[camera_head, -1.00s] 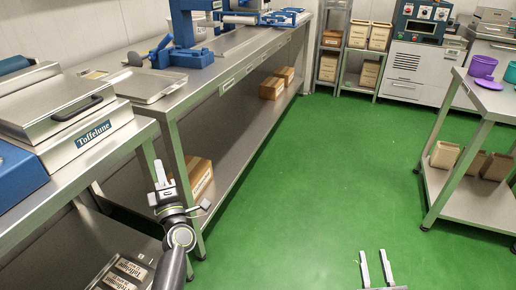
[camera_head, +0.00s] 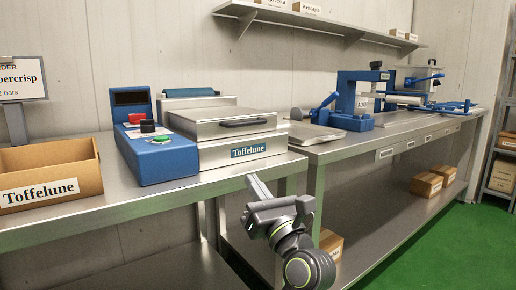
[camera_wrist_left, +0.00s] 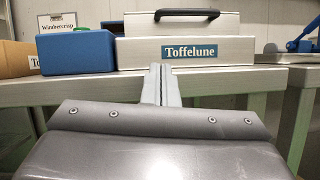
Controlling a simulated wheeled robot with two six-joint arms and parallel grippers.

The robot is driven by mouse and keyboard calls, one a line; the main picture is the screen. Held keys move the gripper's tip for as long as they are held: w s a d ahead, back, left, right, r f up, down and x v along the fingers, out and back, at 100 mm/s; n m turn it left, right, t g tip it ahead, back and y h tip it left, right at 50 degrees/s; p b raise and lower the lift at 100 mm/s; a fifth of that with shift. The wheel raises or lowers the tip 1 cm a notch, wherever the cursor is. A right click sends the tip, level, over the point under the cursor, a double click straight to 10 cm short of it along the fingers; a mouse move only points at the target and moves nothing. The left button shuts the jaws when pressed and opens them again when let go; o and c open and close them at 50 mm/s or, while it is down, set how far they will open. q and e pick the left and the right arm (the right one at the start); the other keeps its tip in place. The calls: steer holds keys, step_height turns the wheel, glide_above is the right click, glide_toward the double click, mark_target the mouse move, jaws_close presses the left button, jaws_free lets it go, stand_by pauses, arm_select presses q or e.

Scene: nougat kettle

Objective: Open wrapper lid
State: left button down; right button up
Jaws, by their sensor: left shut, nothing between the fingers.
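The wrapper (camera_head: 240,152) is a steel box with a "Toffelune" label, standing on the steel table. Its lid (camera_head: 205,122) is down and has a black handle (camera_head: 248,122) on the front. In the left wrist view the handle (camera_wrist_left: 197,14) is at the top and the label (camera_wrist_left: 188,52) is below it. My left gripper (camera_head: 252,180) is shut and empty, in front of the table edge and below the wrapper, apart from it. In the left wrist view its fingers (camera_wrist_left: 161,84) point toward the wrapper front. My right gripper is not in view now.
A blue control unit (camera_head: 155,155) with red, black and green buttons stands left of the wrapper. An open "Toffelune" carton (camera_head: 50,178) is at far left. A blue machine (camera_head: 355,100) and a flat tray (camera_head: 310,133) are on the right-hand table.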

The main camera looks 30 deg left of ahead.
arm_select(q)
glide_toward(224, 121)
steer(key=f, duration=0.1)
steer(key=a+f, duration=0.1)
steer(key=f, duration=0.1)
steer(key=r, duration=0.1)
steer(key=w+a+r+b, duration=0.1)
steer(key=shift+r, duration=0.35)
steer(key=shift+w+a+r, duration=0.15)
steer(key=shift+w+r, duration=0.05)
steer(key=shift+r, duration=0.35)
steer(key=shift+r+p, duration=0.3)
steer(key=shift+p, duration=0.05)
